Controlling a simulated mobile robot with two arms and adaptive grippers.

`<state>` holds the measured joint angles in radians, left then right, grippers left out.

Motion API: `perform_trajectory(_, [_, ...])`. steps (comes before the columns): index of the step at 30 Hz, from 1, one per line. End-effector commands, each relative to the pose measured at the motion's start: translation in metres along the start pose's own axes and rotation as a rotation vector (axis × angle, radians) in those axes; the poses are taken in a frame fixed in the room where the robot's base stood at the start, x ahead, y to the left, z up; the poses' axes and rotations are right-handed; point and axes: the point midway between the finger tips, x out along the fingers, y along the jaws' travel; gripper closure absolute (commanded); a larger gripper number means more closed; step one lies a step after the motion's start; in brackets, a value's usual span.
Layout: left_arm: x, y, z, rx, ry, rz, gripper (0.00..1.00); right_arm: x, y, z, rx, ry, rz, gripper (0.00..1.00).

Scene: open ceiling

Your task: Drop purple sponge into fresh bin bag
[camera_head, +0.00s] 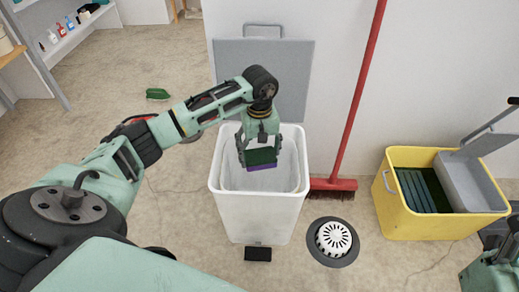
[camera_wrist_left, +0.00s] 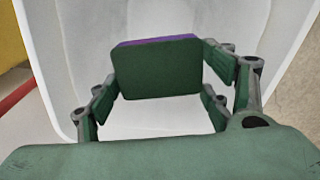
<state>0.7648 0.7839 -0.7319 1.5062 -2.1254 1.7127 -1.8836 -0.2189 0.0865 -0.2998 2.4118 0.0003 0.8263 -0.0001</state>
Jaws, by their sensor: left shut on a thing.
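The purple sponge (camera_head: 262,167) has a dark green face and a thin purple layer. My left gripper (camera_head: 260,154) is shut on it by its two sides and holds it over the mouth of the white bin (camera_head: 258,218). In the left wrist view the sponge's green face (camera_wrist_left: 157,72) shows between the fingers, with a purple strip along its top edge. The pale bin bag (camera_head: 232,178) lines the inside of the bin, which is open. The sponge appears within the rim, but its exact height is hard to tell. My right gripper's fingers do not show.
The bin's grey lid (camera_head: 290,75) stands raised against the wall. A red broom (camera_head: 333,186) leans right of the bin. A yellow mop bucket (camera_head: 428,226) and a floor drain (camera_head: 333,240) are also right. A green brush (camera_head: 157,94) lies on the floor.

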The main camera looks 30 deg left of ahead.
Motion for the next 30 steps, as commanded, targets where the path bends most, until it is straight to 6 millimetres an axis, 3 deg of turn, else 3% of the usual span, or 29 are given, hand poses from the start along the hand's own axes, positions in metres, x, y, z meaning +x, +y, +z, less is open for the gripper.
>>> perform_trajectory(13, [0.0053,0.0002,0.0000,0.000,0.000,0.001,0.35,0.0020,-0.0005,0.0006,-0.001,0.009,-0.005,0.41])
perform_trajectory(14, [0.0053,0.0002,0.0000,0.000,0.000,0.000,0.24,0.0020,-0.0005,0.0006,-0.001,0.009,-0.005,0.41])
perform_trajectory(20, [0.0053,0.0002,0.0000,0.000,0.000,0.000,0.06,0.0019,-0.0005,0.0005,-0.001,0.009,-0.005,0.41])
perform_trajectory(30, [0.0051,0.0003,0.0001,0.000,0.000,0.001,0.05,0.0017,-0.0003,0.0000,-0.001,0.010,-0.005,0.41])
